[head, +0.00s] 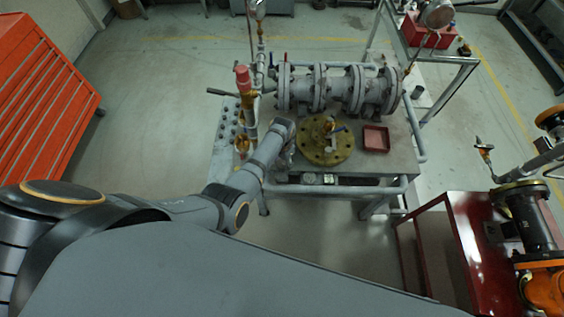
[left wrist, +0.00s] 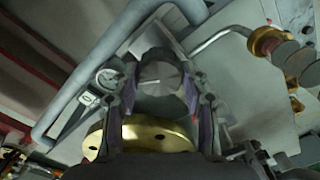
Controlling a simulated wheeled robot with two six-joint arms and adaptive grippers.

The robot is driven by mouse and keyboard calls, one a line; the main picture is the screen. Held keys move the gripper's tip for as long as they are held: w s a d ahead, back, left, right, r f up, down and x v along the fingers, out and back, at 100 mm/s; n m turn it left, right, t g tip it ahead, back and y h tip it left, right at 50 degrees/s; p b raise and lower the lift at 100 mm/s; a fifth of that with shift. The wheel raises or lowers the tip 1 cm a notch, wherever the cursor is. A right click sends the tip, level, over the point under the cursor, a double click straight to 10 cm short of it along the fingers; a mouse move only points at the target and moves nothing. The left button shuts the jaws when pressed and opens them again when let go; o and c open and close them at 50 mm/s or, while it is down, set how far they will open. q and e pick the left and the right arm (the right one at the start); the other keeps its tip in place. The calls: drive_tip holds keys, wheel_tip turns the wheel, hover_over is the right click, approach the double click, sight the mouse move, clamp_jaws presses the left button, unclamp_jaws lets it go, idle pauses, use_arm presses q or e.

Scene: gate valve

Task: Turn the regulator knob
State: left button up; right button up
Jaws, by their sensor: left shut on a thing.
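In the left wrist view a grey, round-ended knob (left wrist: 162,76), which looks like the regulator knob, sits between the two fingers of my left gripper (left wrist: 158,88). The fingers are closed on its sides. In the head view my left arm reaches to the front left of the grey workbench (head: 385,172), and the gripper (head: 288,152) is mostly hidden by my wrist there. The knob cannot be made out in the head view. My right gripper is in neither view.
A brass flange (head: 341,152) lies just right of my wrist; a brass disc (left wrist: 150,135) shows close below the fingers. A red tray (head: 376,138) and grey flanged pipework (head: 340,88) are on the bench. A red-handled valve (head: 243,82) stands at its left.

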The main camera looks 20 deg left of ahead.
sight(282, 163)
use_arm(q)
drive_tip(key=m, duration=0.4)
drive_tip(key=shift+m, duration=1.9)
drive_tip(key=o, duration=1.1)
drive_tip(key=shift+o, duration=0.2)
wheel_tip(282, 163, up, 12)
